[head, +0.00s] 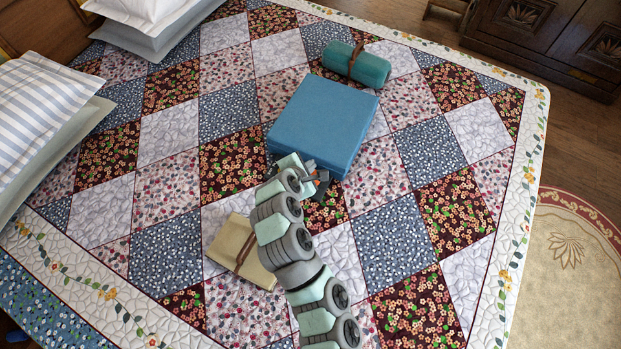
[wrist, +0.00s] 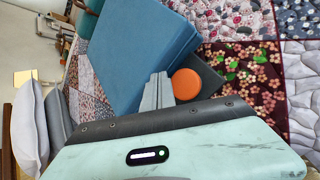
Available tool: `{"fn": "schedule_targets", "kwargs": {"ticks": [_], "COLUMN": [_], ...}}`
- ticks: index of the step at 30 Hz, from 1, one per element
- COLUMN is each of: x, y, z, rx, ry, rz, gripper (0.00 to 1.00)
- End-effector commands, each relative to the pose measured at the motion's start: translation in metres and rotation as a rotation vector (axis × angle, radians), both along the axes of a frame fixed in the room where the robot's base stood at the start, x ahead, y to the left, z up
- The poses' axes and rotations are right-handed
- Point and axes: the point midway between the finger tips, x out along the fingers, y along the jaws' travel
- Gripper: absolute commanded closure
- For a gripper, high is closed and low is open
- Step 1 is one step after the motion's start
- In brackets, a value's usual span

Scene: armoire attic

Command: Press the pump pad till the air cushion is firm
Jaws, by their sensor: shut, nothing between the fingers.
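The air cushion (head: 325,120) is a blue square block lying on the quilt, with a flat top and straight edges. It also shows in the wrist view (wrist: 140,50). The pump pad is a round orange disc (wrist: 186,84) on a dark grey base (wrist: 207,76) beside the cushion's near edge. In the head view my arm hides most of it. My gripper (head: 308,168) is shut and empty. In the wrist view its fingers (wrist: 157,92) are together just left of the orange disc. I cannot tell whether they touch the base or the cushion.
A teal strapped roll (head: 369,68) lies behind the cushion. A beige strapped bundle (head: 232,244) lies left of my arm. Pillows (head: 45,110) lie at the left on the patchwork quilt (head: 430,150). A dark wooden armoire (head: 545,35) stands at the back right. The quilt's right side is clear.

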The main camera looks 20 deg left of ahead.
Motion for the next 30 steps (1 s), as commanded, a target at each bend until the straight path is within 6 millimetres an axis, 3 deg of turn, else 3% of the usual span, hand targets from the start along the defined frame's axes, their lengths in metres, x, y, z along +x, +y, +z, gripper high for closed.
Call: {"fn": "schedule_targets", "kwargs": {"ticks": [1, 3, 9, 30], "x": [-0.001, -0.001, 0.000, 0.000], "y": [0.000, 0.001, 0.002, 0.001], "z": [-0.014, -0.023, -0.037, -0.039], "rx": [0.000, 0.000, 0.002, 0.002], "ry": [0.001, 0.001, -0.003, -0.001], "rz": [0.000, 0.002, 0.004, 0.002], "gripper": [1.00, 1.00, 1.00, 1.00]}}
